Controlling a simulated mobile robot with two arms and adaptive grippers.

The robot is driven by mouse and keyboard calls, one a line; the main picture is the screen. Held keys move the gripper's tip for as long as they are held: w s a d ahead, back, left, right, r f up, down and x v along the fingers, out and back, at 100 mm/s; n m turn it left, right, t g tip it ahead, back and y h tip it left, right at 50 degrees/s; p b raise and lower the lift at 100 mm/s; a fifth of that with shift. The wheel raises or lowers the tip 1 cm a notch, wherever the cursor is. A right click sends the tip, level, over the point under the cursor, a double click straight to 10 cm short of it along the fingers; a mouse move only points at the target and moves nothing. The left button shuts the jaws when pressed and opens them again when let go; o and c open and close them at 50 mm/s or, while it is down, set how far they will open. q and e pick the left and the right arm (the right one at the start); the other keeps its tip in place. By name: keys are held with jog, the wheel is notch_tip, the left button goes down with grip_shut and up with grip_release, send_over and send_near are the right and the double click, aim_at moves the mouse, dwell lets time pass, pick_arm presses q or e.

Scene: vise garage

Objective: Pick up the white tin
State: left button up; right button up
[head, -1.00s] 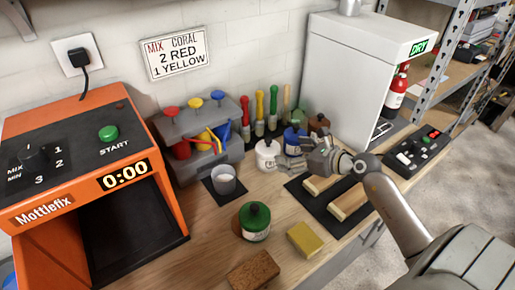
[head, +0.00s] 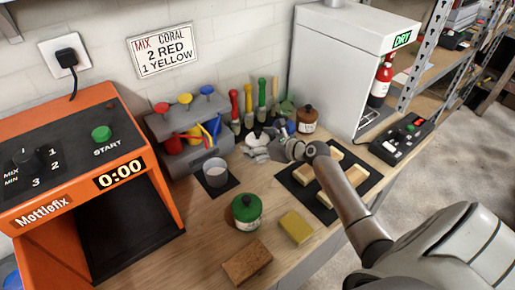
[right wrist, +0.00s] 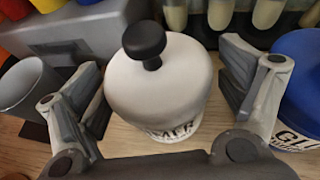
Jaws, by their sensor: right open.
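The white tin (right wrist: 155,85) has a rounded white lid, a black knob and dark lettering low on its front. In the right wrist view it stands upright between the two fingers of my right gripper (right wrist: 165,95), which is open, with a finger on each side. In the head view the tin (head: 255,138) is partly hidden behind my right gripper (head: 268,150). I cannot tell whether either finger touches it. My left gripper is not in view.
A blue tin (right wrist: 300,60) stands close to the right finger. A grey cup (head: 216,173) is at the left, below a paint rack (head: 200,150). A green tin (head: 246,210), a yellow sponge (head: 296,228) and a brown block (head: 247,262) lie nearer.

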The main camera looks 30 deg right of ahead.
jog(key=c, duration=1.3)
jog(key=shift+r, duration=0.15)
jog(key=shift+c, duration=0.8)
jog(key=shift+r, duration=0.15)
